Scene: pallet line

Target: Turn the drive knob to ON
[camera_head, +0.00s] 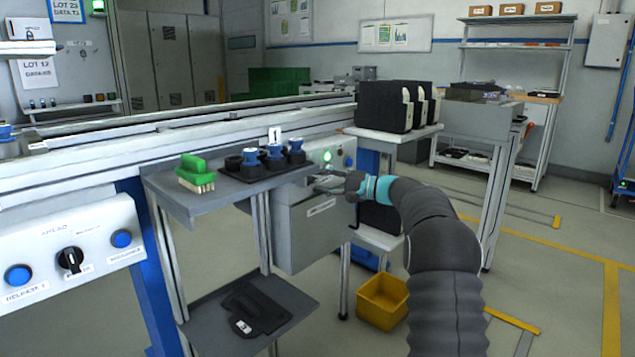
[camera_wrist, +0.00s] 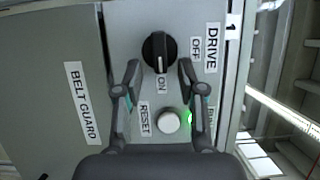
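The drive knob (camera_wrist: 160,48) is a round black knob on a grey panel in the wrist view. Its white mark points down, toward the ON label (camera_wrist: 161,85). The OFF label (camera_wrist: 195,48) and the DRIVE label (camera_wrist: 211,48) are to its right. My gripper (camera_wrist: 159,67) is open, with one finger on each side of the knob's lower part. Narrow gaps appear to separate fingers and knob. In the head view, my gripper (camera_head: 338,184) is at the front of the grey control box (camera_head: 313,228); I cannot make out the knob there.
Below the knob are a white button (camera_wrist: 169,122), a RESET label (camera_wrist: 145,118) and a lit green lamp (camera_wrist: 187,118). A shelf (camera_head: 205,203) left of the box holds a green brush (camera_head: 195,170) and several blue-topped parts. A yellow bin (camera_head: 382,300) stands on the floor.

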